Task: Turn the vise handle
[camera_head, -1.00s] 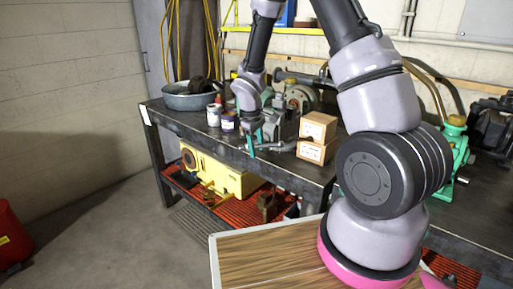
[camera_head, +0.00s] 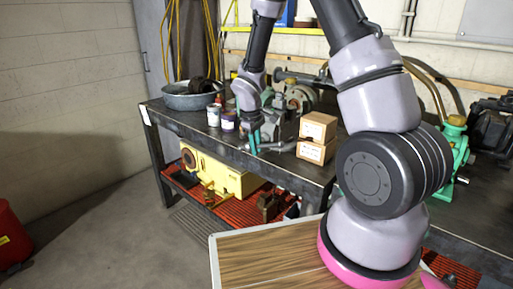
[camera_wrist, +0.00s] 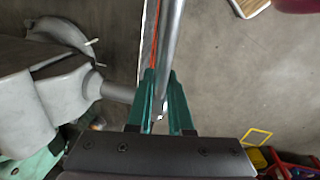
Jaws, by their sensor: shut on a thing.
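The grey vise stands at the bench's front edge, partly behind my arm in the head view (camera_head: 284,127) and at the left of the wrist view (camera_wrist: 40,92). Its handle is a thin grey bar in the head view (camera_head: 278,147). In the wrist view the bar (camera_wrist: 170,50) runs up from between my fingers, beside the vise screw. My gripper, with green fingers, is at the bar in the head view (camera_head: 253,143) and wrist view (camera_wrist: 161,108). It is shut on the handle near one end.
Two stacked cardboard boxes (camera_head: 318,138) stand right of the vise. Paint cans (camera_head: 213,115) and a metal basin (camera_head: 190,98) stand left on the bench (camera_head: 190,125). A yellow machine (camera_head: 225,175) sits on the red lower shelf.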

